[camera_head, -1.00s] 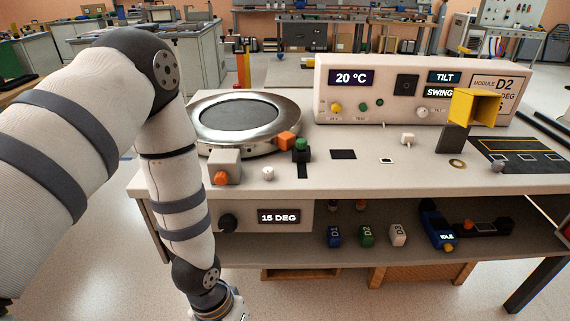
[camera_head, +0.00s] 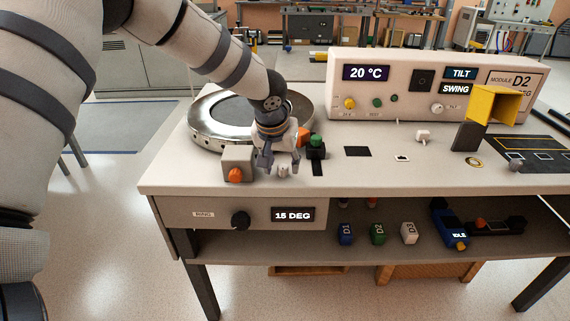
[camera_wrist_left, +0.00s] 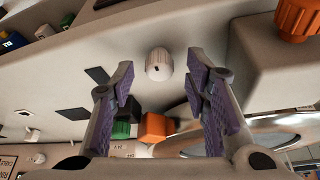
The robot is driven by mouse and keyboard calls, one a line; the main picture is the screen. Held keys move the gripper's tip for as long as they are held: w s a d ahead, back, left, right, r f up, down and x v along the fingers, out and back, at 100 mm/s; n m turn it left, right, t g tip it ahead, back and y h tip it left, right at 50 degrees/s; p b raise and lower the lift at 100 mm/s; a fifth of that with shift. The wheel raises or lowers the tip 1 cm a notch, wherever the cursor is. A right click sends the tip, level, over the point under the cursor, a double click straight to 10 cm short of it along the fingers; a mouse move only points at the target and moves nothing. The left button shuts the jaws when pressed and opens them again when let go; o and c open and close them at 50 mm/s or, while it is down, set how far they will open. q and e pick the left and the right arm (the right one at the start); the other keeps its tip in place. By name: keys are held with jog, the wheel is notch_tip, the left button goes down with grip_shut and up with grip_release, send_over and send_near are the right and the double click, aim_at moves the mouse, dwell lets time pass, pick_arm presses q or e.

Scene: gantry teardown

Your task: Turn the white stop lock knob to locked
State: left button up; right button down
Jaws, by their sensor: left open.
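The white stop lock knob (camera_head: 283,171) is a small ribbed knob on the bench top near the front edge. It also shows in the left wrist view (camera_wrist_left: 159,65), with a small dark mark on its face. My left gripper (camera_head: 280,164) is open above the knob, fingers pointing down. In the left wrist view, the knob appears centred in the gap between the spread fingertips (camera_wrist_left: 160,72), with clear space on both sides. I cannot tell how far above it the tips are. My right gripper is out of view.
A grey block with an orange knob (camera_head: 236,175) stands close left of the gripper. A green-topped black part (camera_head: 316,146) and an orange block (camera_head: 303,135) are close right. A round metal ring plate (camera_head: 205,133) lies behind. The bench front edge is near.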

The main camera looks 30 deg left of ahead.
pick_arm(q)
jog(key=shift+w+f, duration=0.2)
jog(key=shift+f, duration=0.15)
grip_shut()
